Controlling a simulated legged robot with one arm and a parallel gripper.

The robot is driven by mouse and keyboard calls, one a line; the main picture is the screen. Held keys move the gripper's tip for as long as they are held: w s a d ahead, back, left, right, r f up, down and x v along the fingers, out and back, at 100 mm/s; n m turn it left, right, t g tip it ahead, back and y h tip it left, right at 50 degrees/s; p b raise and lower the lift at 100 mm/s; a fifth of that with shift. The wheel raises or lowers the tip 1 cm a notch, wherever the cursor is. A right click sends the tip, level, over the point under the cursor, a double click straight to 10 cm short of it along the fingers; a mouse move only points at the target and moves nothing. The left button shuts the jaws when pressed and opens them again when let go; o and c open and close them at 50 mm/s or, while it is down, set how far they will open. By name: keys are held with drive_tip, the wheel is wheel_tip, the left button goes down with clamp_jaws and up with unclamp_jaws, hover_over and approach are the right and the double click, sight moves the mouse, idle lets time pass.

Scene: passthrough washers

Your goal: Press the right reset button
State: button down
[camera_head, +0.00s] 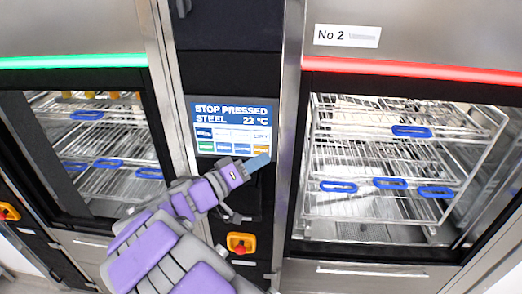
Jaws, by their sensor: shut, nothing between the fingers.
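A control screen (233,118) on the dark panel between the two washers reads "STOP PRESSED", "STEEL" and "22 °C". A row of small green, blue and orange fields lies along its lower edge. My gripper (260,161), shut and empty, has its light blue tip in front of the screen's lower right corner. I cannot tell whether it touches the screen. Below it, a red button on a yellow base (240,243) sits on the panel. I cannot make out which control is the right reset button; my arm hides part of the panel.
The right washer has a lit red strip (420,72) and a "No 2" label (347,36). The left washer has a green strip (70,61). Both show wire racks with blue handles behind glass. Another red and yellow button (9,212) is at far left.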

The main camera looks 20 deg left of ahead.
drive_tip(key=shift+a+f, duration=0.15)
drive_tip(key=shift+a, duration=0.65)
drive_tip(key=shift+d, duration=0.7)
drive_tip(key=shift+w+a, duration=0.2)
drive_tip(key=shift+a, duration=0.55)
drive_tip(key=shift+w+a, duration=0.1)
drive_tip(key=shift+w, duration=0.05)
drive_tip(key=shift+d, duration=0.35)
drive_tip(key=shift+w+a+b, duration=0.25)
drive_tip(key=shift+b, duration=0.05)
drive_tip(key=shift+s+d, duration=0.1)
drive_tip(key=shift+s, duration=0.05)
drive_tip(key=shift+s+d+r+b, duration=0.2)
drive_tip(key=shift+s+d+b, duration=0.3)
drive_tip(key=shift+b, duration=0.3)
